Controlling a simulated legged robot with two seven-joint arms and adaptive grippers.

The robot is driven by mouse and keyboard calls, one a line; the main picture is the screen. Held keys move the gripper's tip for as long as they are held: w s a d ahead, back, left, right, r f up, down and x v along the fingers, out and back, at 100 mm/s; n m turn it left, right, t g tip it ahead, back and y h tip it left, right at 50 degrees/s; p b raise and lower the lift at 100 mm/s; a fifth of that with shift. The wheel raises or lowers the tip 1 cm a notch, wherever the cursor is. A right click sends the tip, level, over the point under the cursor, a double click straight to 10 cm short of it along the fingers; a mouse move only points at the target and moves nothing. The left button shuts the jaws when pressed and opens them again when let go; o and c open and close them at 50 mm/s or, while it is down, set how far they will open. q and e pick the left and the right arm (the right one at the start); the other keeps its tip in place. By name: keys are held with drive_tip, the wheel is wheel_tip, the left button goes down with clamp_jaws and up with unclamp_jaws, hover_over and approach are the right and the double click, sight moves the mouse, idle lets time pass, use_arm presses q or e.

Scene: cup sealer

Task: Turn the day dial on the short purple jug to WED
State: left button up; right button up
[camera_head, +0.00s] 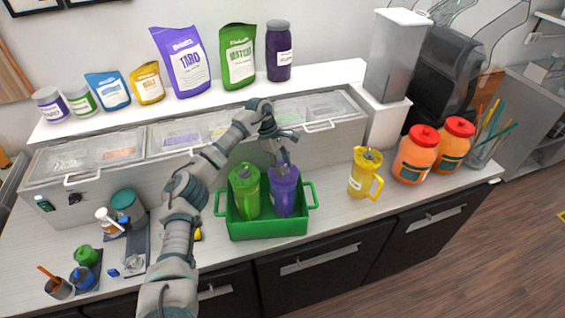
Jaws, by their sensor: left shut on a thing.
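The purple jug (284,198) stands upright in the right half of a green tray (268,229) on the counter. A green jug (245,196) stands just left of it in the same tray. My left gripper (284,160) reaches down from above and is shut on the top of the purple jug. The fingers cover the jug's top, so the day dial and its setting cannot be read. My right gripper is not in view.
A yellow jug (362,176) stands right of the tray, with red-lidded orange jars (418,157) beyond. Lidded bins (180,137) line the back. Cups and small items crowd the left counter. The counter between tray and yellow jug is clear.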

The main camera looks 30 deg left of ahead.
use_arm(q)
drive_tip(key=shift+f+m, duration=0.1)
drive_tip(key=shift+m, duration=0.2)
drive_tip(key=o, duration=1.1)
drive_tip(key=shift+o, duration=0.2)
drive_tip(key=shift+w+a, duration=0.1)
drive_tip(key=shift+w, duration=0.05)
drive_tip(key=shift+a+r, duration=0.2)
drive_tip(key=shift+r, duration=0.25)
drive_tip(key=v, duration=1)
drive_tip(key=shift+w+a+r, duration=0.25)
drive_tip(key=shift+a+r, duration=0.05)
drive_tip(key=shift+a, duration=0.05)
